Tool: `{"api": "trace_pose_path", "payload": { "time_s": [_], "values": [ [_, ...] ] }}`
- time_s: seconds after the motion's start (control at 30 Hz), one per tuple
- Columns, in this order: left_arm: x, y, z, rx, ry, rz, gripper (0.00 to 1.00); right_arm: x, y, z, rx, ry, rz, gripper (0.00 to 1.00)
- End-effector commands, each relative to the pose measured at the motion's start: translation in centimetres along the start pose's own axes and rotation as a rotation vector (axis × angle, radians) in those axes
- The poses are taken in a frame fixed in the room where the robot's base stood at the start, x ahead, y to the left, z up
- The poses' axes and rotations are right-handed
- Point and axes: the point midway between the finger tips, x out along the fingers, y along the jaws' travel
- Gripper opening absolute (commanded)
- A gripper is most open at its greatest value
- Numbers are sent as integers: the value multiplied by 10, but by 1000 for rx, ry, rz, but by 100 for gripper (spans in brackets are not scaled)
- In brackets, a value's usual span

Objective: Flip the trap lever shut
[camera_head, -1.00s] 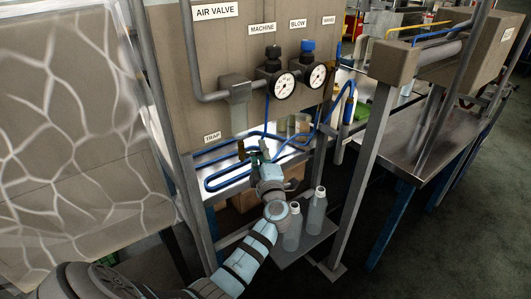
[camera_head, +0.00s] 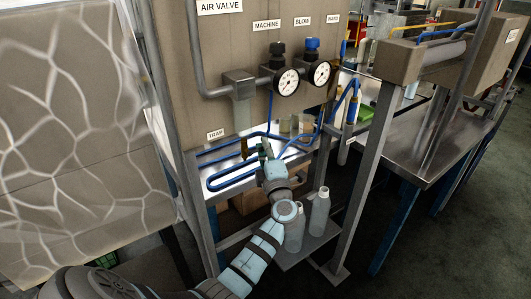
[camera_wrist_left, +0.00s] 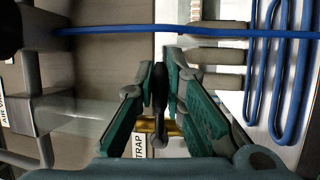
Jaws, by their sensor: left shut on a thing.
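The trap lever is a dark, slim handle (camera_wrist_left: 160,88) between the two teal fingers of my left gripper (camera_wrist_left: 159,90) in the left wrist view. The fingers are shut on it. A brass valve body (camera_wrist_left: 172,128) shows below the lever, beside the TRAP label (camera_wrist_left: 139,147). In the head view my left gripper (camera_head: 263,150) reaches in from below, under the panel and right of the TRAP label (camera_head: 216,134). The gripper hides the lever there. My right gripper is in neither view.
Blue hoses (camera_head: 230,180) loop over the metal shelf (camera_head: 205,160) around my gripper. Two bottles (camera_head: 320,212) stand on a lower shelf near my forearm. A steel post (camera_head: 365,180) rises to the right. Two gauges (camera_head: 288,81) are on the panel above.

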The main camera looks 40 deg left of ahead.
Motion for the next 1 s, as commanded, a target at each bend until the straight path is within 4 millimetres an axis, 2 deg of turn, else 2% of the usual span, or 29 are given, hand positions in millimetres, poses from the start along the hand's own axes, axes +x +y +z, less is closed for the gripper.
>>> {"api": "trace_pose_path", "payload": {
  "time_s": [0.07, 0.1, 0.2, 0.57, 0.67, 0.9, 1.0],
  "values": [
    [0, 2, 0, 0, 0, 1, 0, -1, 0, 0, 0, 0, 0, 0],
    [0, 2, 0, 0, 0, 1, 14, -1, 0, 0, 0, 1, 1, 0],
    [0, 2, 0, 1, 0, 1, 30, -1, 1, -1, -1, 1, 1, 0],
    [-4, 1, 0, 1, -1, -1, 31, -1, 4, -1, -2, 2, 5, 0],
    [-19, 0, 1, 2, -2, -2, 31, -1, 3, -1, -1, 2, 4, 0],
    [-85, 0, 0, 1, -1, -5, 31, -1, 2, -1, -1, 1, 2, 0],
    [-106, 0, 0, 0, 0, -3, 31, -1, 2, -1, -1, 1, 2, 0]
  ]
}}
